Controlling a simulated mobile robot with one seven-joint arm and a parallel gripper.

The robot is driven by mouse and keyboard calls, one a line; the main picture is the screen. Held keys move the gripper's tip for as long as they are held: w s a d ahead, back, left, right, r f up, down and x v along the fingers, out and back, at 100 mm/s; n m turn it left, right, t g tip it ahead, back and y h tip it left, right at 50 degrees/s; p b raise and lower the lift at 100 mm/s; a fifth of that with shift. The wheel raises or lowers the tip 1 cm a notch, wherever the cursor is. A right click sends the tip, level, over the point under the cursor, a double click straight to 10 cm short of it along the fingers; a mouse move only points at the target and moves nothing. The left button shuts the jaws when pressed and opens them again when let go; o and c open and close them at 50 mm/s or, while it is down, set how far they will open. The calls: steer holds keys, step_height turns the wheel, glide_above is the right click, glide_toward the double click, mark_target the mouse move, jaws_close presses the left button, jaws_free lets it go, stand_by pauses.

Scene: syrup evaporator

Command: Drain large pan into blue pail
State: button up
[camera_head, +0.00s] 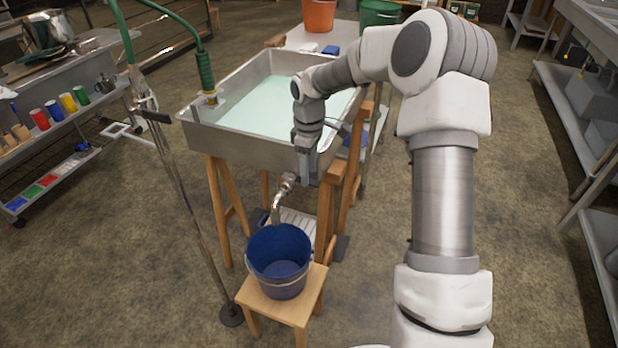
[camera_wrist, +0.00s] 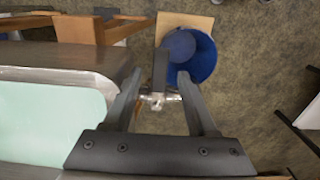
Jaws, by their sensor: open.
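The large pan (camera_head: 211,136) is a wide metal basin on wooden legs, holding pale green liquid (camera_head: 260,108). A metal drain valve with a spout (camera_head: 277,200) sticks out low on its front. The blue pail (camera_head: 280,262) stands upright on a small wooden stool below the spout, and its inside looks empty. My gripper (camera_head: 298,184) is at the pan's front wall, close to the valve. In the wrist view my gripper (camera_wrist: 158,90) is open, with the valve (camera_wrist: 156,99) between its fingers and the blue pail (camera_wrist: 203,55) beyond. I cannot tell whether the fingers touch the valve.
A hose with a green grip (camera_head: 206,72) and a metal stand rise at the pan's left. An orange bucket (camera_head: 319,14) and a green bucket (camera_head: 379,14) stand behind. The left shelf (camera_head: 70,165) holds coloured cups. The wooden stool (camera_head: 296,310) has open floor around its front.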

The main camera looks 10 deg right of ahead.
steer(key=shift+f, duration=0.75)
jaws_close()
stand_by(0.9)
